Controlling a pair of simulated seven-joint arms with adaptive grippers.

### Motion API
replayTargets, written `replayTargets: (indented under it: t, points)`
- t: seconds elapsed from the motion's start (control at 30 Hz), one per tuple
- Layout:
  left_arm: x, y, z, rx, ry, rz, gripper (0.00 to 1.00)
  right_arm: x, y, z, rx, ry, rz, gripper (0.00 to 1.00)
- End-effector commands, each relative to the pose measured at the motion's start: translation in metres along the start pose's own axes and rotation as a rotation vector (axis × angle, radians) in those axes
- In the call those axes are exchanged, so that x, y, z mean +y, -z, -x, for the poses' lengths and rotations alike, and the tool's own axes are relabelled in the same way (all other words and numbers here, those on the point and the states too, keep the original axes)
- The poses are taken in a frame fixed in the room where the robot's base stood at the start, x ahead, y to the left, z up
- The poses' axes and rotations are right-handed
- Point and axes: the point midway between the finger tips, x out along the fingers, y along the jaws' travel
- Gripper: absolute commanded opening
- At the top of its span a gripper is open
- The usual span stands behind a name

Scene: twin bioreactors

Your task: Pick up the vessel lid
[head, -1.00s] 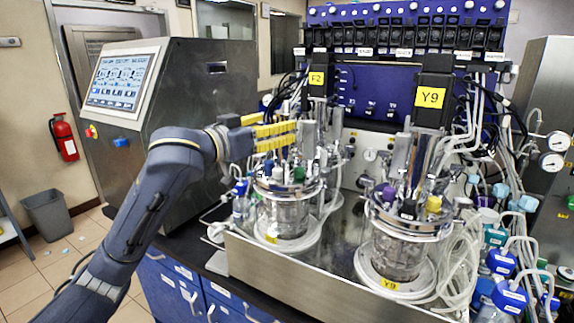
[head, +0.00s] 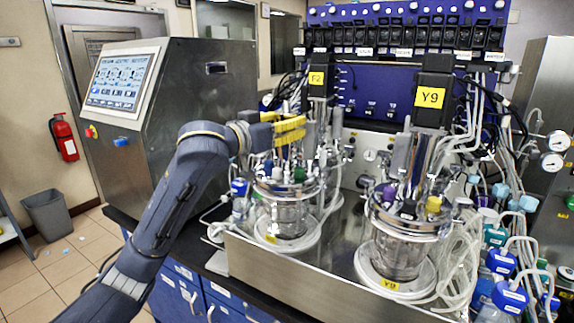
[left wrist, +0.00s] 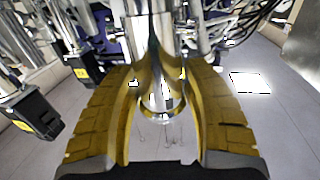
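Two glass vessels with metal lids crowded with ports and tubes stand on the steel deck. The left vessel's lid (head: 288,187) sits on its glass body (head: 286,215). The right vessel's lid (head: 408,212) sits on the vessel marked Y9. My left gripper (head: 291,130), with yellow fingers, is among the upright metal fittings above the left lid. In the left wrist view the fingers (left wrist: 161,66) stand on both sides of a shiny metal post (left wrist: 160,25). Whether they touch or clamp it I cannot tell. My right gripper is not in view.
A control cabinet with a screen (head: 121,78) stands at the left behind my left arm. Blue-capped bottles (head: 510,297) and loose tubing crowd the right. The steel deck's front wall (head: 300,285) is bare. Gauges (head: 555,150) are at the far right.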

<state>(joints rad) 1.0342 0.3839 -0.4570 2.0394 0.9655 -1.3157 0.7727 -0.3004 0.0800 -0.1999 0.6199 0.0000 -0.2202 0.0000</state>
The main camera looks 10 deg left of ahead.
Motion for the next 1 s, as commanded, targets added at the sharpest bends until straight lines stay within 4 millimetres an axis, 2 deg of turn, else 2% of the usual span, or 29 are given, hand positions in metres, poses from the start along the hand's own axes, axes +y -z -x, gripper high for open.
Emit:
replayTargets:
  t: [0.03, 0.3, 0.4, 0.47, 0.77, 1.0]
  points:
    - [0.000, 0.000, 0.000, 0.000, 0.000, 0.000, 0.40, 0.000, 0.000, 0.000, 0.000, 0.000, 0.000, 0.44]
    - [0.000, 0.000, 0.000, 0.000, 0.000, 0.000, 0.09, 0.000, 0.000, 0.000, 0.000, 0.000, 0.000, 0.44]
    - [0.000, 0.000, 0.000, 0.000, 0.000, 0.000, 0.00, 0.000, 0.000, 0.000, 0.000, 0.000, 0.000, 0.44]
    - [0.000, 0.006, 0.002, 0.012, -0.001, 0.000, 0.00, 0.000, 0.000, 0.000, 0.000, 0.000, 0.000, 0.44]
    - [0.000, 0.007, 0.002, 0.011, 0.000, -0.001, 0.00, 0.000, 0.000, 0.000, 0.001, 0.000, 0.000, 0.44]
    - [0.000, 0.024, 0.002, 0.014, 0.000, -0.001, 0.00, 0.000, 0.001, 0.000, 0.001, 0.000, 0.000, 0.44]
